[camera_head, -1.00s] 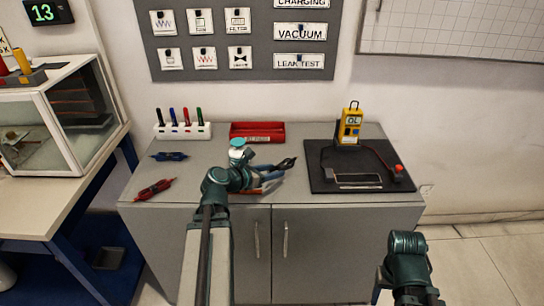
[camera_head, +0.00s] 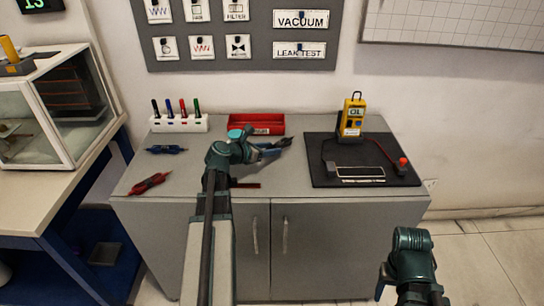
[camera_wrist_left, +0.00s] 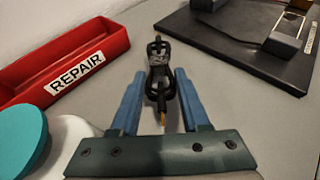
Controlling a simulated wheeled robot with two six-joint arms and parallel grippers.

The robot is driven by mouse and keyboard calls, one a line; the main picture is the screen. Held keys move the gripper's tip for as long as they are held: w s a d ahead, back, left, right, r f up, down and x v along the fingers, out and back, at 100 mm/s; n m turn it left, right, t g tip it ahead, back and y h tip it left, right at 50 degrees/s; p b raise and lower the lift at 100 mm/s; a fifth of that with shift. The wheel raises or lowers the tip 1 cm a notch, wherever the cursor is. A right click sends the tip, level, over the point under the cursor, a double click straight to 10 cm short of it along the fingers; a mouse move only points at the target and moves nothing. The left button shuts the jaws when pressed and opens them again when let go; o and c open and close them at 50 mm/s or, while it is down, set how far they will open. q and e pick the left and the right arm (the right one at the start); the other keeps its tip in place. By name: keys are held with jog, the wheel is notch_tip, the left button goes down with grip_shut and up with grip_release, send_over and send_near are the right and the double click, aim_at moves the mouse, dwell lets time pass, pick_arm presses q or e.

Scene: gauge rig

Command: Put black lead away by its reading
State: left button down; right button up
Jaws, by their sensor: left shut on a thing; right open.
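The black lead (camera_wrist_left: 158,75) is gripped between the blue fingers of my left gripper (camera_wrist_left: 158,105), seen in the left wrist view. It is a dark coiled bundle with a brass-coloured tip pointing back toward the palm. In the head view the left gripper (camera_head: 268,151) holds the lead (camera_head: 284,143) over the cabinet top, right of and in front of the red tray (camera_head: 257,119). The tray's label reads REPAIR in the wrist view (camera_wrist_left: 75,75). A yellow meter (camera_head: 352,118) showing OL stands on a black board (camera_head: 322,172). My right gripper (camera_head: 412,285) is open at lower right, its fingertips hardly visible.
A blue lead (camera_head: 167,150) and a red lead (camera_head: 150,183) lie at the left. A white rack (camera_head: 180,125) holds several coloured pens. A white round thing with a teal top (camera_wrist_left: 22,140) is close left of my left gripper.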

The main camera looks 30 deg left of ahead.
pick_arm(q)
jog(key=shift+f+b, duration=0.35)
jog(key=shift+f, duration=0.55)
pick_arm(e)
jog(key=shift+d+f, duration=0.1)
jog(key=shift+f, duration=0.85)
pick_arm(q)
jog(key=shift+s, duration=0.1)
jog(key=shift+f, duration=0.15)
jog(key=shift+c, duration=2)
grip_release()
pick_arm(e)
jog(key=shift+f, duration=0.1)
